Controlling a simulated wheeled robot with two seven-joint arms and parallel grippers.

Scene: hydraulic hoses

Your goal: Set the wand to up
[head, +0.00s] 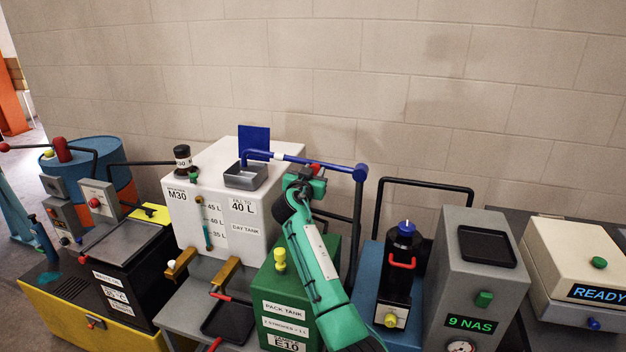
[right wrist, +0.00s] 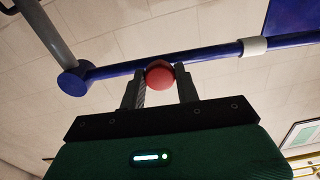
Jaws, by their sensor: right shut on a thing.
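The wand (head: 335,164) is a blue tube with a white band, running roughly level from a blue joint on a dark post to a bent end over the grey open cup on the white day tank (head: 184,222). In the right wrist view the wand (right wrist: 212,54) crosses the top, with its round blue joint at left. My right gripper (head: 312,172) is shut on the wand's red knob (right wrist: 159,75), which sits just below the tube between the two fingers. The knob is mostly hidden by the gripper in the head view. My left gripper is not in view.
The green pack tank (head: 285,310) stands below my right arm. A blue unit with a black handle frame (head: 428,183) and a grey "9 NAS" box (head: 478,285) stand to the right. The wall behind is bare.

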